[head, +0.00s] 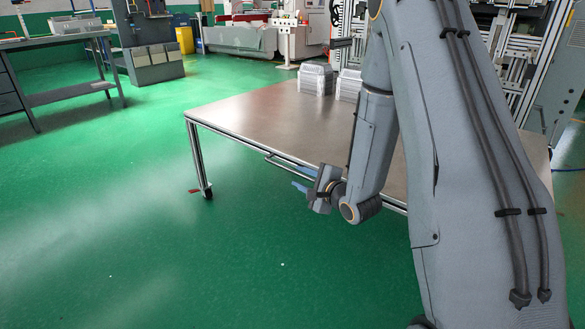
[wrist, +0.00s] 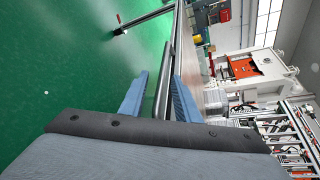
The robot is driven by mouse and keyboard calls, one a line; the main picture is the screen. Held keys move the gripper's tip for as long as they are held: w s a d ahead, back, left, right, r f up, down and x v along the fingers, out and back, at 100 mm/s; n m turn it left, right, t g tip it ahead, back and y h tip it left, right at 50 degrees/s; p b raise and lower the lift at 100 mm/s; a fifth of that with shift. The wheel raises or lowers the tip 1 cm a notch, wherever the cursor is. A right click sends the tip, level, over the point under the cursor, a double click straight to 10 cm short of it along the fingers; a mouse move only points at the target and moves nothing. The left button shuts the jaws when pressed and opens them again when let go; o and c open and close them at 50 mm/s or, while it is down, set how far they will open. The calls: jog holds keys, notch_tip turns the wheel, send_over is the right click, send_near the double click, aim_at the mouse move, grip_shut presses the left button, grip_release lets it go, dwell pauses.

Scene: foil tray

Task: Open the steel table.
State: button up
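The steel table (head: 255,118) stands in front of me, with a bare metal top and a castored leg at its near left corner. A thin bar handle (head: 283,163) runs along its front side, under the top edge. My gripper (head: 298,186) is at this front side, low and close to the handle. In the wrist view its two blue fingers (wrist: 160,97) are apart, with a dark bar (wrist: 161,90) running between them. I cannot tell whether either finger touches the bar. My arm hides the right part of the table front.
Two stacks of foil trays (head: 315,80) stand at the table's back. A grey workbench (head: 65,75) is far left, and machines stand behind. The green floor (head: 130,220) left of the table and in front of it is clear.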

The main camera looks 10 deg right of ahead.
aim_at(296, 173)
jog(key=shift+d+m, duration=0.5)
jog(key=shift+t, duration=0.3)
jog(key=b+x, duration=0.2)
jog(key=x, duration=0.5)
jog(key=shift+w+a+f, duration=0.15)
jog(key=shift+w+a, duration=0.05)
jog(key=shift+w, duration=0.05)
grip_shut()
